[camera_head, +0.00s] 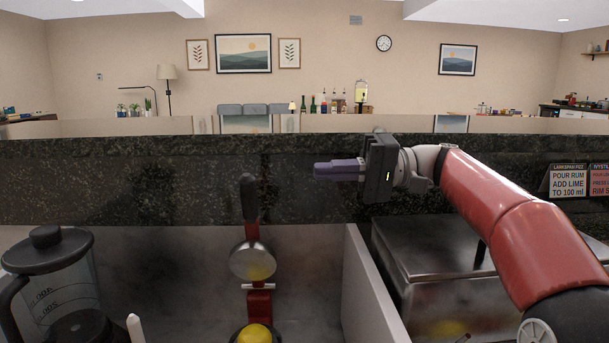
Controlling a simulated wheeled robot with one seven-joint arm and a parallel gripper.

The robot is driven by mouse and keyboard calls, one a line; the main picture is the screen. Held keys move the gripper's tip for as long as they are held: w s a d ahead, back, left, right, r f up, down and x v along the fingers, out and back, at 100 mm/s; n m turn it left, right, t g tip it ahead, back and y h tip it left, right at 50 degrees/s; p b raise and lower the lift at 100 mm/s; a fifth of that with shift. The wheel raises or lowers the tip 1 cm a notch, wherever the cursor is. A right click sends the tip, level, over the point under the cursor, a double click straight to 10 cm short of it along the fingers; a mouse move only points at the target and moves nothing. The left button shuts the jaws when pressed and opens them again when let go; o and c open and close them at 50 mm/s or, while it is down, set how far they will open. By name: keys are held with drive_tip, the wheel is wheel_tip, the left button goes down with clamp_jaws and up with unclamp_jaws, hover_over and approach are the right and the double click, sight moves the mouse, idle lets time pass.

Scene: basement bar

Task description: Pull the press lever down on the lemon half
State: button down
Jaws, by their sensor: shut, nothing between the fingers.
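The lemon press stands at the bottom centre, red with a metal cup (252,261). Its lever, with a dark handle (249,198), points upright. The yellow lemon half (254,334) sits low at the bottom edge, below the raised cup; its lower part is cut off by the frame. My gripper (318,171) is shut and empty, with its purple fingers pointing left. It appears to the right of the lever handle and a little higher in the picture, apart from it.
A glass jug with a black lid (47,236) stands at the lower left, with a white-tipped stick beside it. A pale partition (366,283) and a metal box (440,250) are at the right. A dark stone ledge (130,180) runs behind. Signs (569,182) stand at the far right.

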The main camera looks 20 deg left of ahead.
drive_tip(key=s+a+f+b, duration=0.1)
drive_tip(key=s+a, duration=0.6)
drive_tip(key=a, duration=0.1)
drive_tip(key=shift+s+f+b, duration=0.1)
drive_tip(key=shift+f+b, duration=0.05)
drive_tip(key=shift+b, duration=0.3)
drive_tip(key=s+d+f+n+b, duration=0.2)
drive_tip(key=s+n+b, duration=0.1)
drive_tip(key=s+b, duration=0.4)
drive_tip(key=b, duration=0.2)
drive_tip(key=shift+f+b, duration=0.15)
drive_tip(key=shift+b, duration=0.15)
